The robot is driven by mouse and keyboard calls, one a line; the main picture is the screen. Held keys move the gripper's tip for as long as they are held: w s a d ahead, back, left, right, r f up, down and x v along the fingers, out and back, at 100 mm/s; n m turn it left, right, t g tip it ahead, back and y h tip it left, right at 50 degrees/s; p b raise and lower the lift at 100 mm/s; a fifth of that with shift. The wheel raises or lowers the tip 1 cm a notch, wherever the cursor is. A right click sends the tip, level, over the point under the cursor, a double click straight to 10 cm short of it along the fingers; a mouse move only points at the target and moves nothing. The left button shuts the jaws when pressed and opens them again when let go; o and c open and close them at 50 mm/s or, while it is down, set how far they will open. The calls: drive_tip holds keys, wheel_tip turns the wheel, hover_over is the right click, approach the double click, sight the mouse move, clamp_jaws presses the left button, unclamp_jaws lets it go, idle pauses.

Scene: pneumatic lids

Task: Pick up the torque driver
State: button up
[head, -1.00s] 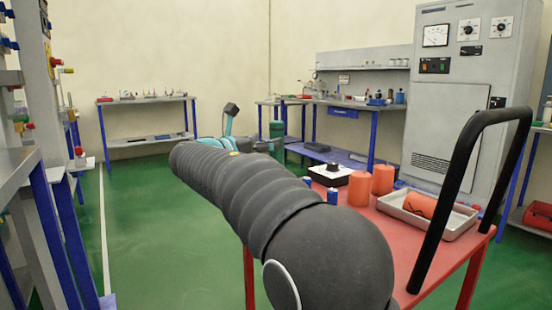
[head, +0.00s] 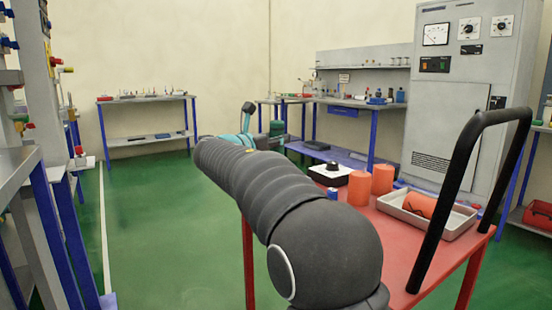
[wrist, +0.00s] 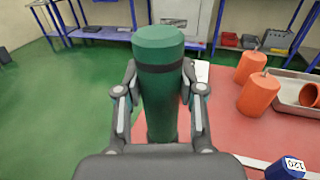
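A dark green upright cylinder (wrist: 162,95) with a lighter top fills the middle of the wrist view. My gripper (wrist: 160,68) has its fingers spread, one on each side of it. Contact cannot be made out. In the head view a green cylinder (head: 278,130) shows behind my arm, its base hidden. A blue piece with a white face marked 120 (wrist: 287,168) stands at the bottom right of the wrist view. A small blue piece (head: 333,193) also shows beside my arm in the head view. I cannot tell which of these is the torque driver.
Green floor (head: 165,225) is clear to the left.

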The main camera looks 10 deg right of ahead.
clamp_jaws()
drive_tip(key=shift+r, duration=0.1)
